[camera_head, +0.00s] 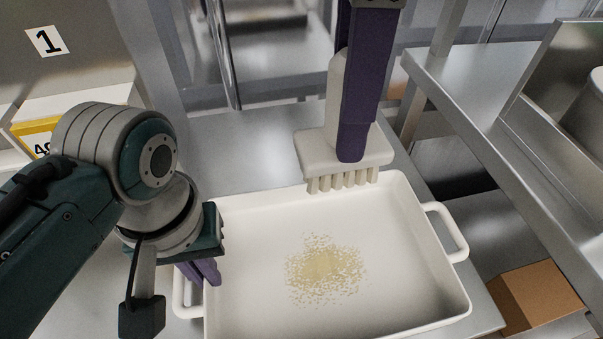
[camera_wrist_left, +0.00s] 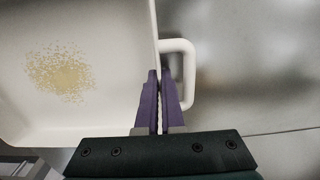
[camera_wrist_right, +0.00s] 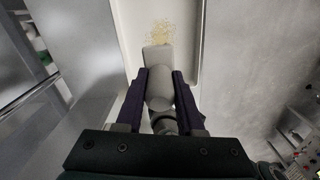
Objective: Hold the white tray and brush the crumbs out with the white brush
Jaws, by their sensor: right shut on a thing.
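The white tray (camera_head: 400,285) lies on a metal table, with a patch of tan crumbs (camera_head: 322,268) near the middle of its floor. My left gripper (camera_head: 205,272) is at the tray's left wall by the handle; in the left wrist view its fingers (camera_wrist_left: 160,90) are close together with the tray's rim between them. My right gripper (camera_head: 352,150) is shut on the handle of the white brush (camera_head: 318,155). The brush is upright, bristles down, over the tray's far edge. In the right wrist view the brush handle (camera_wrist_right: 160,88) sits between the fingers.
A metal shelf (camera_head: 480,110) runs along the right side, with a cardboard box (camera_head: 540,295) lower down. A bin with a yellow label (camera_head: 35,133) stands at the left. Bare table (camera_head: 235,140) lies behind the tray.

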